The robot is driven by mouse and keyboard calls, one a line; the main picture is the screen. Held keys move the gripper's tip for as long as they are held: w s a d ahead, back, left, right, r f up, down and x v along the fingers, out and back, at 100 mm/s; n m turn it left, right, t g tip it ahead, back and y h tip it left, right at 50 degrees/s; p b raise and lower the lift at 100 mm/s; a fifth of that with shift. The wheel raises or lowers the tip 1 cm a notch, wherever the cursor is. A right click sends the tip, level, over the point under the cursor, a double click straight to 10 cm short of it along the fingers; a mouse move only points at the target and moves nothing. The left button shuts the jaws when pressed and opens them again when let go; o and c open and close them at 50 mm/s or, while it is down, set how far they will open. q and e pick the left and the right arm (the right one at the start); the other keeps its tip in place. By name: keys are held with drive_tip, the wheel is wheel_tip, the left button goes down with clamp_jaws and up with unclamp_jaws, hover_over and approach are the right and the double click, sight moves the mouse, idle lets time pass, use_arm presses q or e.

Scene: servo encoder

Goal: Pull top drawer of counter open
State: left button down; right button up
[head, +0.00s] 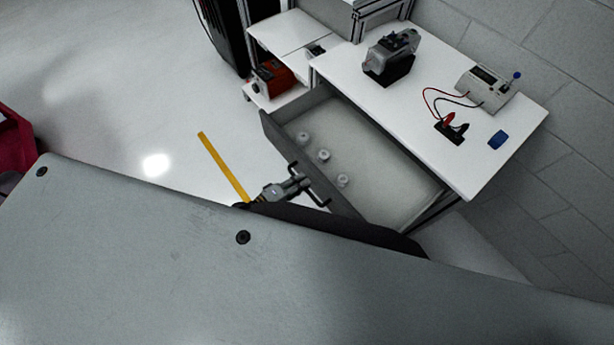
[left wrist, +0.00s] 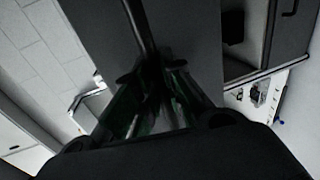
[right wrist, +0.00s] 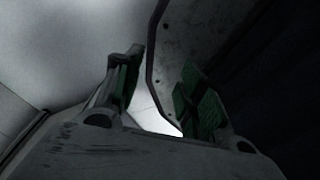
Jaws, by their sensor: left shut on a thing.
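The top drawer (head: 385,165) of the white-topped counter (head: 480,180) stands far out, its inside showing in the head view. Its grey front panel (head: 345,208) carries a dark bar handle (head: 318,194). My left gripper (head: 301,183) is at that handle, fingers closed on it. In the left wrist view the fingers (left wrist: 155,85) close around the dark handle bar (left wrist: 138,28) in front of the grey panel. My right gripper (right wrist: 162,82) shows only in its own wrist view, fingers apart with nothing between them.
Three small whitish round parts lie in the drawer, one of them near the handle (head: 343,180). On the counter are a grey machine (head: 390,58), a meter (head: 486,88) with leads and a blue object (head: 497,140). An orange-red box (head: 273,80) sits on a lower shelf.

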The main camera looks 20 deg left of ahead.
use_arm(q)
drive_tip(key=shift+f+v, duration=0.25)
drive_tip(key=shift+v, duration=0.85)
drive_tip(key=c, duration=1.5)
unclamp_jaws()
drive_tip(key=shift+v, duration=6)
